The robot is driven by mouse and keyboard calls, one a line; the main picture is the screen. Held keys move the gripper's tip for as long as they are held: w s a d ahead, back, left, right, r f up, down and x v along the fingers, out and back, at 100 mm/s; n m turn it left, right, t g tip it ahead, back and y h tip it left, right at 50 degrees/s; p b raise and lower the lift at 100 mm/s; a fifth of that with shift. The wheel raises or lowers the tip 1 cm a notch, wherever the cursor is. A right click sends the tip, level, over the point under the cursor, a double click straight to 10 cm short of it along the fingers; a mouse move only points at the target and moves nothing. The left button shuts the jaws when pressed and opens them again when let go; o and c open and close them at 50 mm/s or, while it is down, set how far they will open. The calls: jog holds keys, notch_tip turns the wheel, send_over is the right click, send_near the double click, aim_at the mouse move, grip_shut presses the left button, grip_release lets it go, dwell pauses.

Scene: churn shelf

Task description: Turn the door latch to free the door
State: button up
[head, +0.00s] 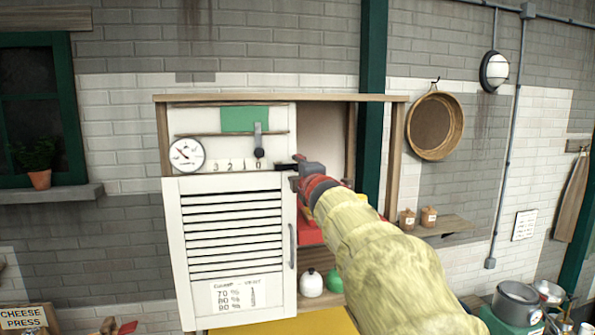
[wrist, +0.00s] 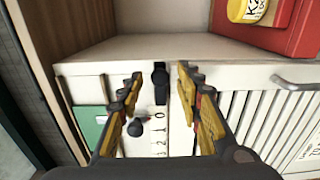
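The white louvred door (head: 232,245) is closed at the front of the cabinet; its slats show at the right of the wrist view (wrist: 262,115). A small dark latch (head: 284,167) sits at the door's upper right corner. In the wrist view the black latch (wrist: 160,86) lies between the fingertips, at the seam between the numbered panel and the door. My gripper (head: 300,168) reaches it from the front right. In the wrist view my gripper (wrist: 160,74) is open, one finger on each side of the latch with gaps showing. Whether either finger touches it I cannot tell.
The upper panel holds a dial (head: 187,154), a knobbed lever (head: 258,145) and a green card (head: 244,120). A red box (wrist: 290,30) stands inside the cabinet, with a white round vessel (head: 311,283) lower down. The cabinet's right post (head: 396,160) is close to my arm.

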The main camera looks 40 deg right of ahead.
jog(key=v, duration=1.2)
jog(key=shift+d, duration=0.1)
